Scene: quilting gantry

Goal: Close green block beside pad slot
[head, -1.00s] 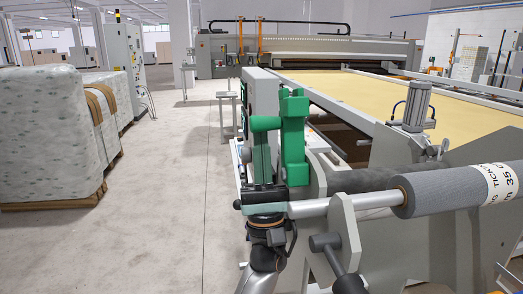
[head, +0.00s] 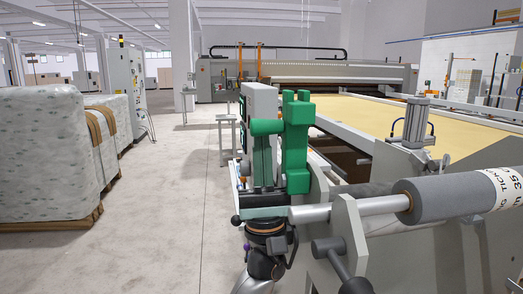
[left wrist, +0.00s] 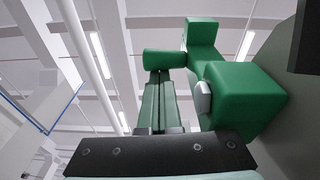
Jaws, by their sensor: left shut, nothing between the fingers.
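The green block (head: 297,146) stands upright at the near left corner of the machine frame, with two prongs on top. A horizontal green cylinder (head: 267,127) sticks out from its left side. Both also show in the left wrist view, the block (left wrist: 243,98) at right and the cylinder (left wrist: 165,59) at centre. My left gripper (head: 262,141) points up just left of the block, its dark green fingers together and empty. In the left wrist view its fingertips (left wrist: 158,75) are right by the cylinder; I cannot tell if they touch. No pad slot can be made out. My right gripper is not in view.
A grey roll (head: 440,199) on a steel shaft and grey frame plates (head: 350,232) stand close at right. A yellow quilting bed (head: 380,118) stretches behind. Wrapped stacks (head: 42,140) stand at left. The floor (head: 165,195) between is clear.

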